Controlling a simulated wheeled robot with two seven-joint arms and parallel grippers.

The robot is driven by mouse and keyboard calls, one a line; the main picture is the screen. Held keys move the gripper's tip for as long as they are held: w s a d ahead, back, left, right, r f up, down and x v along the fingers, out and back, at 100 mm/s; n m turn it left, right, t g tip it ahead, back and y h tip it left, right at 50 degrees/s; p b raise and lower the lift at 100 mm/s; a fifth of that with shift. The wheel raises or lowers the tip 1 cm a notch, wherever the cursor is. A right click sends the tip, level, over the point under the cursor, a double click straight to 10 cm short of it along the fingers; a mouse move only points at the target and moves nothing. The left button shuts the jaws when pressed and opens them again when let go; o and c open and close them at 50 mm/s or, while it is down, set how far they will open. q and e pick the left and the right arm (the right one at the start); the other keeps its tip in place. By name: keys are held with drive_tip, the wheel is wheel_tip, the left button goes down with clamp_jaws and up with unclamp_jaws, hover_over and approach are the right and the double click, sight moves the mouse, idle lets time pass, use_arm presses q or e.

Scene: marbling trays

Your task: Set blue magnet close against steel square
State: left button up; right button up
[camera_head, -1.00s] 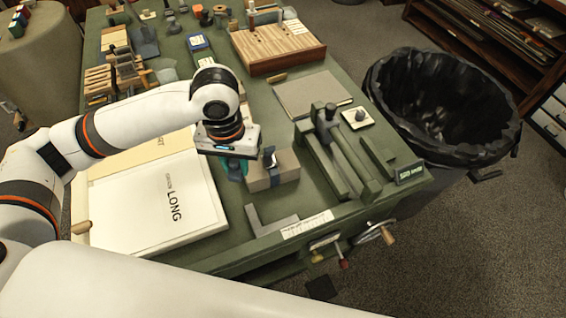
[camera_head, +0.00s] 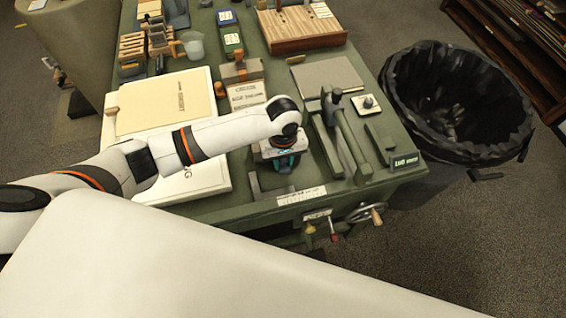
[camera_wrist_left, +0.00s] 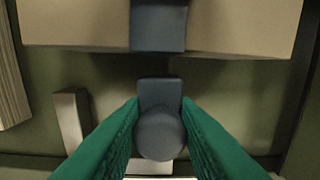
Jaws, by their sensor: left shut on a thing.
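My left gripper (camera_head: 285,160), with teal fingers, is low over the front of the green bench. In the left wrist view its fingers (camera_wrist_left: 160,108) are shut on the blue magnet (camera_wrist_left: 160,134), a dark blue-grey piece with a round knob. The head view does not show the magnet clearly. The L-shaped steel square (camera_head: 254,187) lies to the left of the gripper. In the left wrist view the steel square (camera_wrist_left: 72,118) is left of the magnet, with a visible gap between them. My right gripper is out of view.
A tan block (camera_wrist_left: 245,28) with a dark blue piece (camera_wrist_left: 158,25) across it lies beyond the magnet. A green tool with a raised post (camera_head: 345,135) stands right of the gripper. A labelled white strip (camera_head: 303,194) lies at the bench's front edge. A lined bin (camera_head: 455,105) stands right.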

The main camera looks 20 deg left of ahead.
use_arm(q)
drive_tip(key=shift+f, duration=1.05)
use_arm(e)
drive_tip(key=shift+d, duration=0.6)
use_arm(q)
drive_tip(key=shift+f, duration=0.1)
drive_tip(key=o, duration=1)
